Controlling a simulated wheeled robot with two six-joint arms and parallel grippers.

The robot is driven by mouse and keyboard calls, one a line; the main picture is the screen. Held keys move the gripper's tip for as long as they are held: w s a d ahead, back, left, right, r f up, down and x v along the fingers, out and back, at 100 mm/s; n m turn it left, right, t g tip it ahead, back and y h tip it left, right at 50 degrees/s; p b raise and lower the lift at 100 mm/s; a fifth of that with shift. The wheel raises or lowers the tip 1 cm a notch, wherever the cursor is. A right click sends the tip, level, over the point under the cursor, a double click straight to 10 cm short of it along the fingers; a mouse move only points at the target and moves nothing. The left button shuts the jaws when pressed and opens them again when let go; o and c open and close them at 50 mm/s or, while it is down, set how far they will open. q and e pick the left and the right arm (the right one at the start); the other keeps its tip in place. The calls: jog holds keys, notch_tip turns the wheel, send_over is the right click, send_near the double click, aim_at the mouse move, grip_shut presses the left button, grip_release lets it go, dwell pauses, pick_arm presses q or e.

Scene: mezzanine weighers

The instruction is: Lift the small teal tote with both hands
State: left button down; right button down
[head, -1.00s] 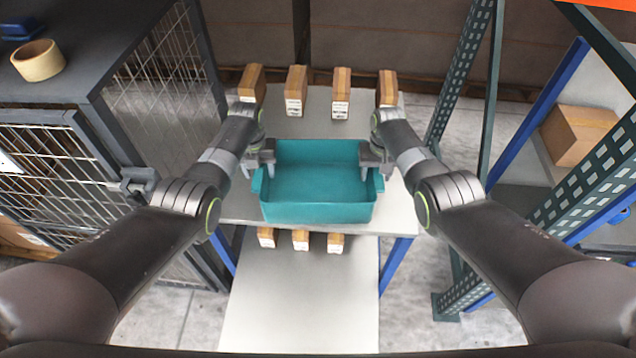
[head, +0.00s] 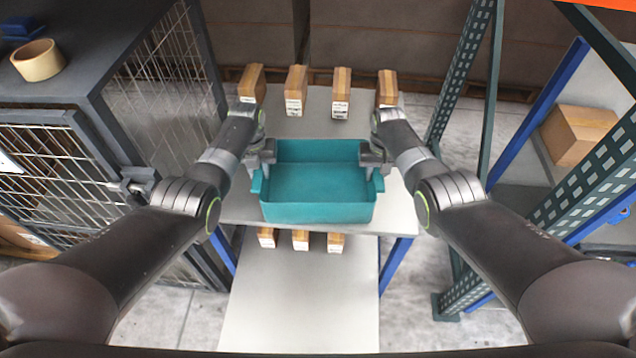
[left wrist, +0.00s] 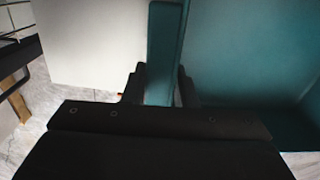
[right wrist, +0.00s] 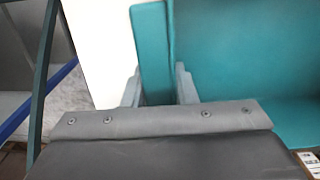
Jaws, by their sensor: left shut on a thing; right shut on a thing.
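The small teal tote (head: 318,212) is an open, empty box at the middle of the head view, over the upper grey shelf. My left gripper (head: 262,166) is shut on its left side wall; the left wrist view shows the wall (left wrist: 165,50) between the two fingers. My right gripper (head: 374,166) is shut on the right side wall, and the right wrist view shows that wall (right wrist: 152,50) between the fingers. The tote looks level. Whether its base touches the shelf is hard to tell.
Several brown boxes (head: 340,95) stand along the back of the upper shelf (head: 400,215). Small boxes (head: 300,240) sit on the lower shelf (head: 300,310). A mesh cage (head: 160,100) stands at left, a perforated green rack post (head: 462,80) at right.

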pick_arm(q)
jog(key=shift+r, duration=0.2)
pick_arm(e)
jog(key=shift+r, duration=0.15)
